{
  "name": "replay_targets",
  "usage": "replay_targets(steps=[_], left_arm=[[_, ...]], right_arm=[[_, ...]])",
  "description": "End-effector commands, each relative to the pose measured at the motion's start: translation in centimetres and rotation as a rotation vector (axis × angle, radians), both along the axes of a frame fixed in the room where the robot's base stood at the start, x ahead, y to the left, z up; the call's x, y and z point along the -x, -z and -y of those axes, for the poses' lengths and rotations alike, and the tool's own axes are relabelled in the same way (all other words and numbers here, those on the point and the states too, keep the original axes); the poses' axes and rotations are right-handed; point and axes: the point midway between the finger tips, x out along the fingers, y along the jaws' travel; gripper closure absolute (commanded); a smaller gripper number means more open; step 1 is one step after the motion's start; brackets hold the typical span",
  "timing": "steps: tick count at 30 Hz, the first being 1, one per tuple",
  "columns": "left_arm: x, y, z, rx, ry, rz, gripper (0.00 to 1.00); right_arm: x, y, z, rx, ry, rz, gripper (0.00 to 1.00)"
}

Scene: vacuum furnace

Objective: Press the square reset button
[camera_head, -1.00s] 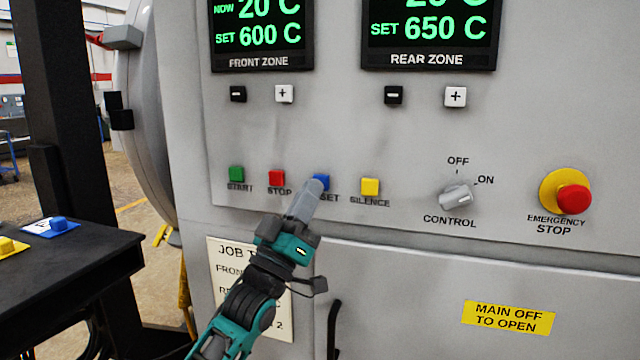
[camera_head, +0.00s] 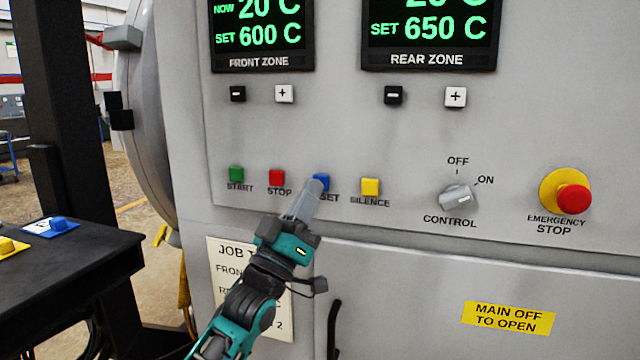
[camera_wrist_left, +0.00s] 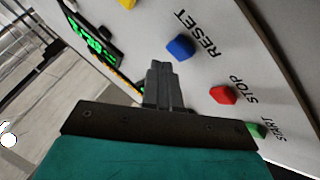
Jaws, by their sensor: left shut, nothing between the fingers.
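The blue square reset button (camera_head: 322,180) is on the grey furnace panel, between the red stop button (camera_head: 277,177) and the yellow silence button (camera_head: 370,187). My left gripper (camera_head: 312,188) is shut and empty, its tips just below and in front of the blue button, hiding part of it and of its label. In the left wrist view the blue button (camera_wrist_left: 180,47) lies beyond the tips of my left gripper (camera_wrist_left: 159,66), with RESET printed beside it. A small gap shows there; I cannot tell the exact distance. My right gripper is not in view.
The green start button (camera_head: 236,174) is at the left of the row. The control knob (camera_head: 457,197) and red emergency stop (camera_head: 573,199) are to the right. A job card (camera_head: 228,262) is below, partly behind my arm. A dark table (camera_head: 90,262) stands at left.

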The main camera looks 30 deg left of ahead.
Motion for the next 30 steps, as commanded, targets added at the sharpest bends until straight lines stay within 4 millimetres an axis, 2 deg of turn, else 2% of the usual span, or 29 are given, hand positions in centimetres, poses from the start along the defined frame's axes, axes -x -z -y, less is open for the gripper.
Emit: replay_targets(steps=[30], left_arm=[[-0.87, -0.01, -0.21, 0.000, 0.000, 0.000, 1.00]], right_arm=[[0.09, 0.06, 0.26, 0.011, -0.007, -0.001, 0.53]])
